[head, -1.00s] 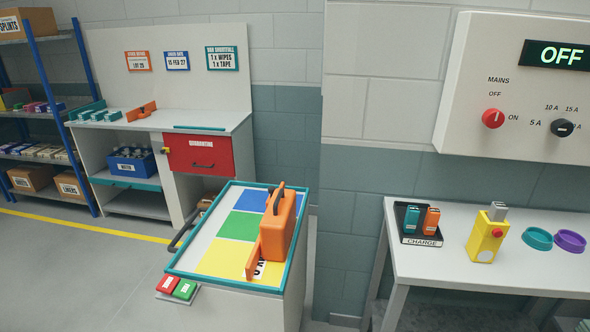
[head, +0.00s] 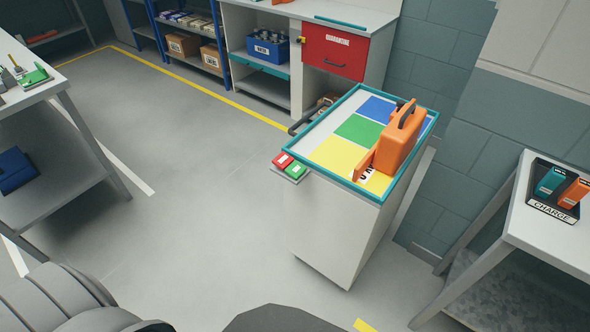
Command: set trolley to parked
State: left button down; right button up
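The trolley (head: 335,217) is a white cabinet with a teal-rimmed top, standing on the grey floor in the middle right of the head view. Its top has blue, green and yellow panels, and an orange case (head: 400,140) with a dark handle stands on it. A red pad (head: 283,160) and a green pad (head: 295,170) sit side by side on a small plate at its near left corner. I cannot tell from here which one is pressed. A dark push handle (head: 305,122) shows at its left side. Neither of my grippers is in view.
A bench with a red quarantine door (head: 333,49) stands behind the trolley. A charging table (head: 562,240) is at right, a grey table (head: 60,85) at left. A yellow floor line (head: 200,86) and a white line (head: 132,175) cross the floor. The floor left of the trolley is clear.

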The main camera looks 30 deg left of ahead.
aim_at(334, 223)
jog(key=u, duration=2.35)
jog(key=i, duration=2.45)
jog(key=z, duration=3.9)
jog(key=i, duration=0.85)
jog(key=u, duration=0.1)
